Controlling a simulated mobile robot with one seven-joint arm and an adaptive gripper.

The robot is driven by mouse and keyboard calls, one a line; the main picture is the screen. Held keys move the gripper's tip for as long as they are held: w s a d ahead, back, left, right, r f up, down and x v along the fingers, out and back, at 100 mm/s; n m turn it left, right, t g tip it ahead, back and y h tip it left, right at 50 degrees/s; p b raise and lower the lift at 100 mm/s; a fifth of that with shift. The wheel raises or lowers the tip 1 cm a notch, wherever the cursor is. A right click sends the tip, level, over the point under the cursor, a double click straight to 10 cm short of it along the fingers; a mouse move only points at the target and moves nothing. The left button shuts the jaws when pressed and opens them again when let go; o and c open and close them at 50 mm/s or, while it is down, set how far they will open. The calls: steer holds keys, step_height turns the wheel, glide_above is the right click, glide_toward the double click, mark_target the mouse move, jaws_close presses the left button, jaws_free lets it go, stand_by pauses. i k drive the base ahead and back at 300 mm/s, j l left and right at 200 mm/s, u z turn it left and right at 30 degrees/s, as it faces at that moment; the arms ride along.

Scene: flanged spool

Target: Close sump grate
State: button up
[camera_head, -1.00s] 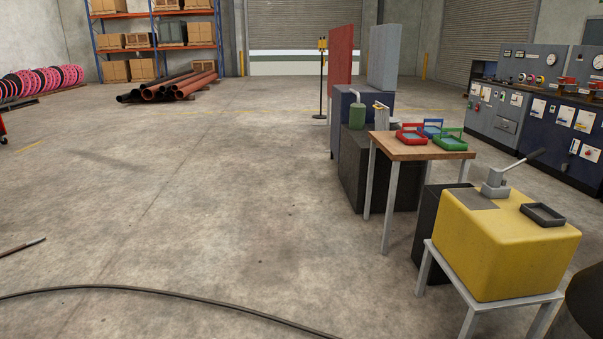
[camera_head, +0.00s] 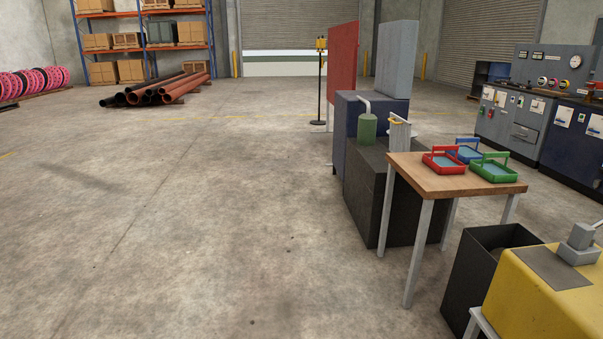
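A dark box-shaped tank (camera_head: 372,203) stands on the floor right of centre. On its top is an upright light-grey slatted panel (camera_head: 399,137) with a small yellow bar near its upper end; it may be the sump grate, standing raised. A green cylinder (camera_head: 367,128) with a pale bent pipe is beside it. The tank's top opening cannot be made out from here. My gripper is not in view.
A wooden table (camera_head: 411,171) with red, blue and green trays stands in front of the tank. An open black bin (camera_head: 466,285) and a yellow block (camera_head: 545,300) are at the lower right. A blue cabinet (camera_head: 361,112) is behind. The floor at left is clear.

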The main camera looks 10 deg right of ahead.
mark_target(398, 141)
steer(key=i+z, duration=0.15)
steer(key=i, duration=0.6)
steer(key=i+j+z, duration=0.15)
steer(key=i, duration=0.6)
steer(key=i+z, duration=0.3)
steer(key=i, duration=0.35)
steer(key=i+j+z, duration=0.15)
steer(key=i+z, duration=0.2)
steer(key=i, duration=0.3)
steer(key=i+j+z, duration=0.5)
steer(key=j, duration=0.25)
steer(key=i+j+z, duration=0.3)
steer(key=j, duration=0.15)
steer(key=k+l, duration=0.05)
steer(key=k, duration=0.05)
